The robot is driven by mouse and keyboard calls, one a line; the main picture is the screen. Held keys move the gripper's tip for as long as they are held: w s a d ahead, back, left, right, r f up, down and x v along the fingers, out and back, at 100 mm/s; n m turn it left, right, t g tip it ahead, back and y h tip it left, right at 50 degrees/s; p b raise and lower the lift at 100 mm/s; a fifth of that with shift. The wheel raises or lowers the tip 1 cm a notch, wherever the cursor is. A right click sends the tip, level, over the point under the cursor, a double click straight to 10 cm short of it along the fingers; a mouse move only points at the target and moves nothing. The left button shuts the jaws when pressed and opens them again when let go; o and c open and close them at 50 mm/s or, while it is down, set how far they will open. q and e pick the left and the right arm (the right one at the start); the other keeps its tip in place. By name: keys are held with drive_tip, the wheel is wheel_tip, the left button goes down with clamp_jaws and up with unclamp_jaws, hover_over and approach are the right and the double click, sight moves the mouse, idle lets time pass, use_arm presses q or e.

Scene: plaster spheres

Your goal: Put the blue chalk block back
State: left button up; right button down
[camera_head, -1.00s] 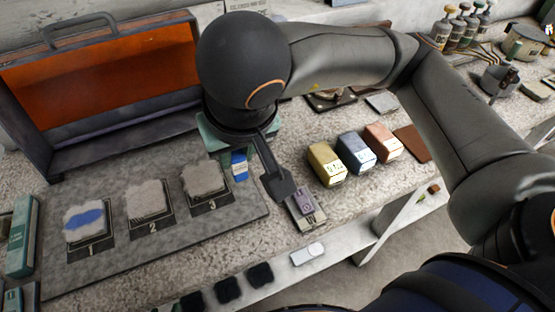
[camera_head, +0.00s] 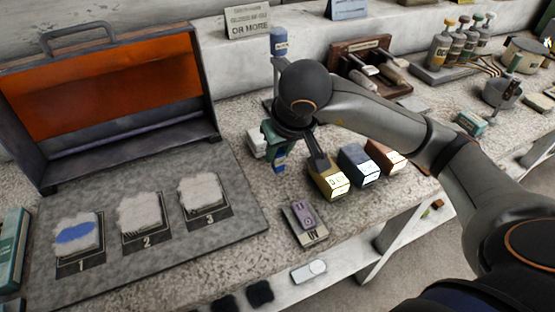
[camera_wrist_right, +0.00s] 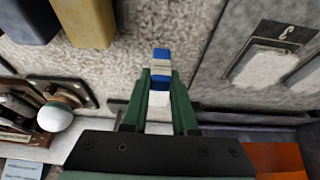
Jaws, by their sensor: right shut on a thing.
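My right gripper (camera_head: 279,156) is shut on a small blue chalk block (camera_head: 278,166) with a pale band. It holds the block over bare stone counter, between the grey board and the boxes. In the right wrist view, the block (camera_wrist_right: 160,58) sticks out between the green fingers (camera_wrist_right: 160,90). A yellow box (camera_head: 330,181), a blue-grey box (camera_head: 359,164) and a reddish-brown box (camera_head: 387,156) stand in a row to the right. The gripper is just left of the yellow one. My left gripper is not in view.
The grey board (camera_head: 115,272) bears three numbered plaster samples; sample 1 (camera_head: 76,232) has a blue smear. A purple-and-grey device (camera_head: 303,222) lies in front. An open orange-lined case (camera_head: 110,85) stands at back left. A blue-topped bottle (camera_head: 279,45) stands behind the gripper.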

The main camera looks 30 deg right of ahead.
wheel_tip(320, 180, down, 2)
drive_tip(key=shift+a+f, duration=0.1)
drive_tip(key=shift+f, duration=0.1)
drive_tip(key=shift+f+b, duration=0.2)
drive_tip(key=shift+b, duration=0.1)
drive_tip(key=c, duration=0.8)
unclamp_jaws()
drive_tip(key=shift+o, duration=0.5)
drive_tip(key=shift+r, duration=0.1)
